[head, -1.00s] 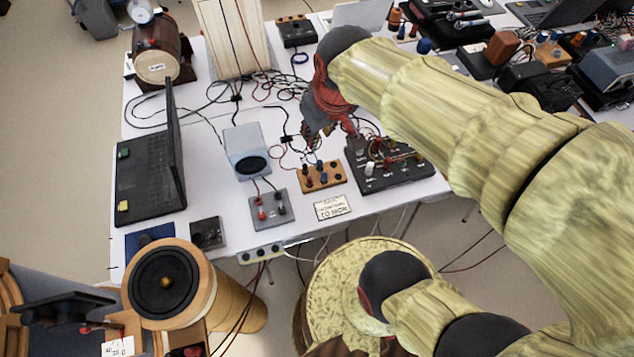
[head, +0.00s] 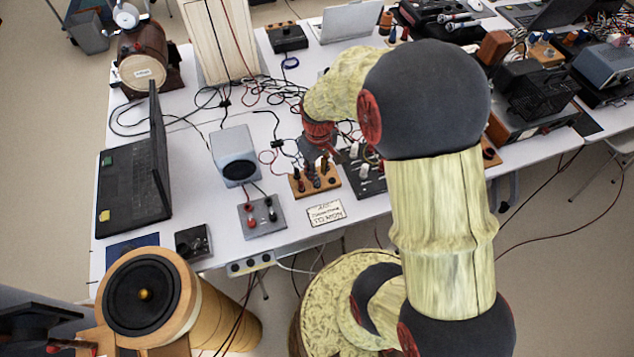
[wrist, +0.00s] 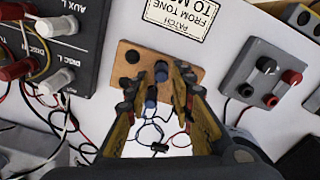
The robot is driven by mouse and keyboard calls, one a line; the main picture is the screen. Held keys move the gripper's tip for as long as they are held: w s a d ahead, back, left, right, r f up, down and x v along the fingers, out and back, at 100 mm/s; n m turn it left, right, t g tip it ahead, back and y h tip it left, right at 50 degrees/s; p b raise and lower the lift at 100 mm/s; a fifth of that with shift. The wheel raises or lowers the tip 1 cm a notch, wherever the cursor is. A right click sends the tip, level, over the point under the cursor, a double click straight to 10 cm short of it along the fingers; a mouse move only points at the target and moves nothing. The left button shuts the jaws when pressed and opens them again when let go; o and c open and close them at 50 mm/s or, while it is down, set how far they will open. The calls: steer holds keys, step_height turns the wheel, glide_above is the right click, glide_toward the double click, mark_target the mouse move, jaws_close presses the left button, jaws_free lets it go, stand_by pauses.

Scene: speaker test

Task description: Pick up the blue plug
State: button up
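A small wooden jack block (wrist: 122,72) lies on the white table, and it also shows in the head view (head: 300,188). In the wrist view a blue plug (wrist: 151,97) stands between the fingers of my gripper (wrist: 154,88). The fingers are apart on either side, and I see no firm contact. Parts of the block and its other posts are hidden behind the fingers. In the head view my gripper (head: 322,160) is low over the block's far side, partly hidden by my arm.
A black panel (wrist: 65,45) with red and white plugs and cables stands close beside the block. On the other side is a grey box (wrist: 262,82) with red and black terminals. A printed card (wrist: 178,14) lies near the block. Loose cables run behind it.

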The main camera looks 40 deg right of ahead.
step_height(320, 180, down, 4)
steer(key=shift+w+a+f+b, duration=0.1)
steer(key=shift+b, duration=0.65)
steer(key=shift+c, duration=1.4)
jaws_close()
